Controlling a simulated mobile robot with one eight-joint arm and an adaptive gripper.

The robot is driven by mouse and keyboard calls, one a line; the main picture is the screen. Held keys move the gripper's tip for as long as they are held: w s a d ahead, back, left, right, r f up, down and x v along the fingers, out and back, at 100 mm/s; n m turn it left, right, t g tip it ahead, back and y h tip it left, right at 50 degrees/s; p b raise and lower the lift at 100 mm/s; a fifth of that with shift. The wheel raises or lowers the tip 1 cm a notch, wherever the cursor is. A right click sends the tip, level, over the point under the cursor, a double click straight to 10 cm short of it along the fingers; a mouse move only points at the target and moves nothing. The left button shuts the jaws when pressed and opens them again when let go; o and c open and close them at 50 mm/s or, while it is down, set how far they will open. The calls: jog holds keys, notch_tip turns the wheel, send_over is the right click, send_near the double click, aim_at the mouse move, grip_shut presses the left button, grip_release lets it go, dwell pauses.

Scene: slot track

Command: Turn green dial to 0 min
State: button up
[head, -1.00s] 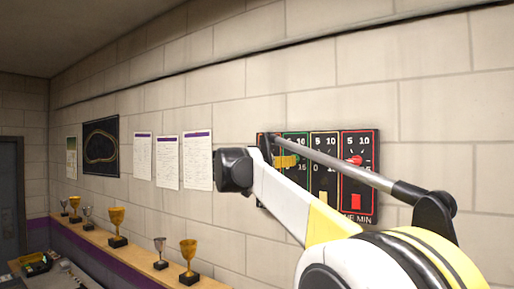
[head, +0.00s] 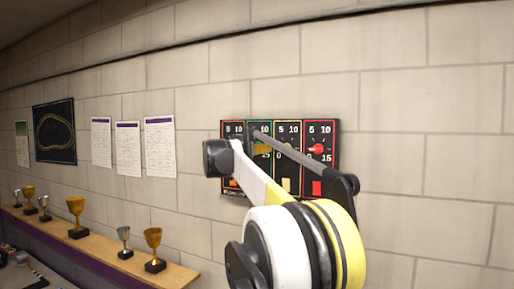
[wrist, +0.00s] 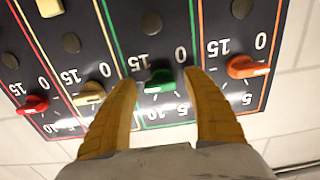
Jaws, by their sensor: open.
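The green dial (wrist: 159,80) is on a black dial panel (wrist: 155,20), in the green-bordered column. The wrist view shows the panel upside down. The dial is a small knob, with 0 on one side and 15 on the other; which number it points to is unclear. My gripper (wrist: 159,80) is open, with one yellow fingertip on each side of the green dial. I cannot tell whether they touch it. In the head view my arm hides the green dial and most of the gripper (head: 262,149).
An orange dial (wrist: 247,67) is close to the right finger. A yellow dial (wrist: 90,94) is close to the left finger, with a red dial (wrist: 33,105) beyond it. A shelf (head: 100,257) with several trophies runs along the wall at the left.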

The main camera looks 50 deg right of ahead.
jog(key=c, duration=1.2)
